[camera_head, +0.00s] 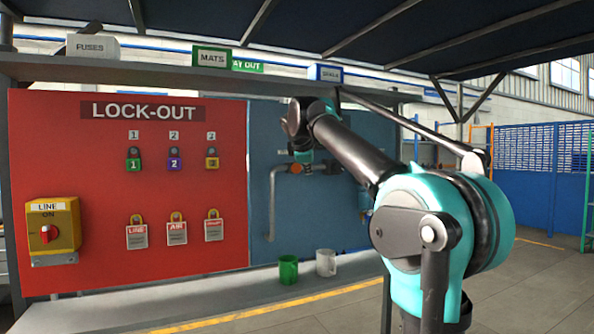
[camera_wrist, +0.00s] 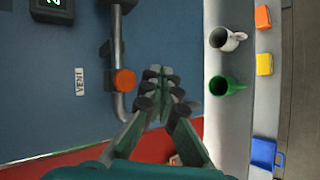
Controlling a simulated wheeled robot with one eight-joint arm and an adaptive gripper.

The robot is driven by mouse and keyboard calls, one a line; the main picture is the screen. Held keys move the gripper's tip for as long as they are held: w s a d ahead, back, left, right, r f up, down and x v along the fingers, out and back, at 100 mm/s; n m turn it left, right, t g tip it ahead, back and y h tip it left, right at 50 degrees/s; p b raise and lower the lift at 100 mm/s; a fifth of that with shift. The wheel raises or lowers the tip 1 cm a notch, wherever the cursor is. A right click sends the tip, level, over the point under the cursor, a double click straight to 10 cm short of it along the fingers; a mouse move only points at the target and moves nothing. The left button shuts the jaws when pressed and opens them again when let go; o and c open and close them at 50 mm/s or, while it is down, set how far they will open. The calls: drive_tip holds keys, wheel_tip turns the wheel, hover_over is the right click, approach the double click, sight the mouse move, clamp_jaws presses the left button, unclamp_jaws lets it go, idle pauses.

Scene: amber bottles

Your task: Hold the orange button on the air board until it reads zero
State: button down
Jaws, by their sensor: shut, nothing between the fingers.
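The orange button (camera_wrist: 124,80) is a round knob beside a grey pipe on the blue air board (camera_wrist: 70,125). A VENT label (camera_wrist: 80,82) is close to it. My gripper (camera_wrist: 159,85) is shut and empty, its fingertips just right of the button in the wrist view and apart from it in the picture; the depth gap is unclear. A dark readout (camera_wrist: 52,8) with green figures is cut by the top edge, and I cannot read its full value. In the head view the air board (camera_head: 300,220) is partly behind my arm, with an orange part (camera_head: 296,168) by the pipe.
A green mug (camera_head: 288,270) and a white mug (camera_head: 326,262) stand on the shelf below the board. The red lock-out board (camera_head: 100,190) with padlocks, tags and a yellow LINE switch (camera_head: 52,230) is to the left. Orange, yellow and blue items lie near the shelf edge.

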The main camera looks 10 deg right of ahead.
sight(300, 167)
drive_tip(key=shift+w+a, duration=0.3)
drive_tip(key=shift+w, duration=0.65)
drive_tip(key=shift+w+a, duration=0.35)
drive_tip(key=shift+w, duration=0.6)
drive_tip(key=shift+w+a, duration=0.3)
drive_tip(key=shift+w, duration=0.65)
drive_tip(key=shift+w, duration=0.1)
drive_tip(key=shift+w+a, duration=0.1)
drive_tip(key=shift+w, duration=0.2)
drive_tip(key=shift+w+a, duration=0.15)
drive_tip(key=shift+w, duration=0.35)
drive_tip(key=shift+s, duration=0.1)
idle(3.7)
drive_tip(key=shift+s+d, duration=0.25)
drive_tip(key=shift+s, duration=0.55)
